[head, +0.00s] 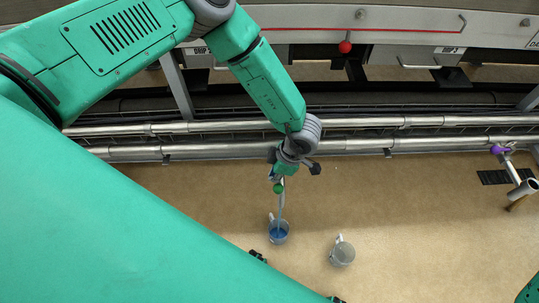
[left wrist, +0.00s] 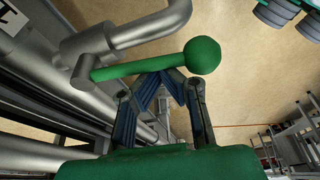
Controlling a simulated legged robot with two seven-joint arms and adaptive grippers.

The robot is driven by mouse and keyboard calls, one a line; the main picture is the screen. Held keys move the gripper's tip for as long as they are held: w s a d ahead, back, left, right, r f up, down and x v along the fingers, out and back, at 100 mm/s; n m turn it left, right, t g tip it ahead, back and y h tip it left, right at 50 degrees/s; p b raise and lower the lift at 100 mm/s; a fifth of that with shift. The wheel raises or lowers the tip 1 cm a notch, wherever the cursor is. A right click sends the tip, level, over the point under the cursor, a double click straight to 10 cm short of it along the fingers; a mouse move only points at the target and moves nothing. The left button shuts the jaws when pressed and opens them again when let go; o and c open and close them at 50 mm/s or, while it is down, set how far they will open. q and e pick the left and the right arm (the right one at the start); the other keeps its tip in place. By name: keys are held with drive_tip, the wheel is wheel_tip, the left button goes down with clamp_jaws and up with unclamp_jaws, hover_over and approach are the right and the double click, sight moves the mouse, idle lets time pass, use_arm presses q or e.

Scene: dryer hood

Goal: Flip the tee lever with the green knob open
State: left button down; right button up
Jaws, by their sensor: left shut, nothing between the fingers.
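The tee lever's green knob (left wrist: 203,55) shows large in the left wrist view, at the end of a green lever rod (left wrist: 135,68) that joins a grey pipe fitting on the left. My left gripper (left wrist: 161,78) is shut and empty, its fingertips close against the rod near the knob; I cannot tell whether they touch. In the head view the green knob (head: 278,188) is just below my left gripper, which hides most of the tee. A thin bluish streak runs from below the knob down to a glass cup (head: 279,237) with blue in it. My right gripper is out of view.
A second, clear cup (head: 342,254) stands on the tan floor to the right. A purple-knobbed valve (head: 501,149) is at the far right. Long grey pipes (head: 400,145) run across behind my gripper. A red knob (head: 345,46) hangs on the machine front.

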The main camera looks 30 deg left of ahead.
use_arm(q)
drive_tip(key=shift+w+d+n, duration=0.2)
drive_tip(key=shift+d+n, duration=0.3)
drive_tip(key=shift+n, duration=0.3)
drive_tip(key=s+a+p, duration=0.2)
drive_tip(key=a, duration=0.1)
drive_tip(key=v, duration=0.9)
drive_tip(key=shift+p, duration=0.45)
drive_tip(key=shift+w+a, duration=0.15)
drive_tip(key=shift+a, duration=0.15)
